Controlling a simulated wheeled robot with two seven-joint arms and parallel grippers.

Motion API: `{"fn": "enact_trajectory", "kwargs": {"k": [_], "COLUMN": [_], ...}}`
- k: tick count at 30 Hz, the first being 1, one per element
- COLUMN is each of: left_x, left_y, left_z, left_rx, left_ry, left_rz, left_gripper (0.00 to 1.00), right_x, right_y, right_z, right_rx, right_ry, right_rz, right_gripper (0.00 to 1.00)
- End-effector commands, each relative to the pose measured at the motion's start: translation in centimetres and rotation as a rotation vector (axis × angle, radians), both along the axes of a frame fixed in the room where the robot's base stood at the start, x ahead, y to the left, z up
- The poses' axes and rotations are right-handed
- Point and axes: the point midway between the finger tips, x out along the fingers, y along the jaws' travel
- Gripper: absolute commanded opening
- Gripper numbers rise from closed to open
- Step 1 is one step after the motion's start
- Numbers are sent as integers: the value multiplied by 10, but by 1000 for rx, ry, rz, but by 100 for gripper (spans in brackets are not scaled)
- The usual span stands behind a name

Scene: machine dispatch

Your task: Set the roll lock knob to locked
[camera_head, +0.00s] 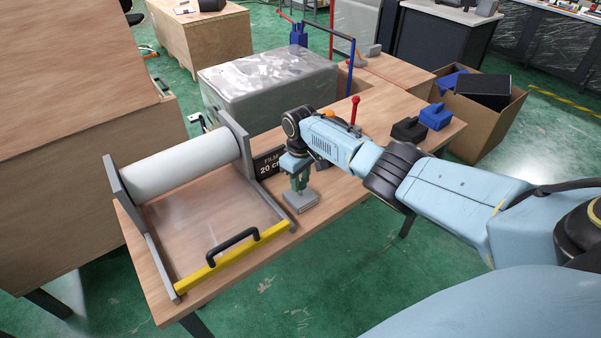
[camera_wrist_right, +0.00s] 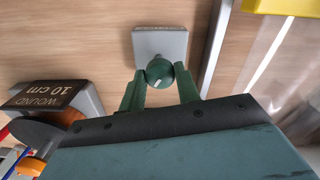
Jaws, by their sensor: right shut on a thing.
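The roll lock knob (camera_wrist_right: 159,73) shows in the right wrist view as a dark green round knob with a short white mark. It sits at the edge of a light grey block (camera_wrist_right: 160,45), which also shows on the table in the head view (camera_head: 301,202). My right gripper (camera_wrist_right: 160,78) points down over this block, also in the head view (camera_head: 299,187). Its two green fingers are closed on the knob, one on each side. Any lettering for the locked position is not readable. My left gripper is in neither view.
Left of the block stands a film dispenser with a white roll (camera_head: 183,166), a yellow bar (camera_head: 232,257) and a black handle. A dark sign (camera_head: 268,162) stands close behind my gripper. A wrapped box (camera_head: 268,85) is at the back; blue and black items lie right.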

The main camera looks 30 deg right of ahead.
Motion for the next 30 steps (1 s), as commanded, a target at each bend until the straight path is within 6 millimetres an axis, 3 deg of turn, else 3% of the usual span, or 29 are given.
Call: {"fn": "enact_trajectory", "kwargs": {"k": [12, 30], "left_x": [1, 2], "left_y": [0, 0], "left_z": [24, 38], "left_rx": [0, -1], "left_ry": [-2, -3], "left_rz": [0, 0], "left_gripper": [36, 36], "right_x": [0, 1], "right_y": [1, 1], "right_z": [2, 1], "right_rx": [2, 0], "right_ry": [1, 0], "right_rz": [-396, -889], "right_gripper": [9, 9]}}
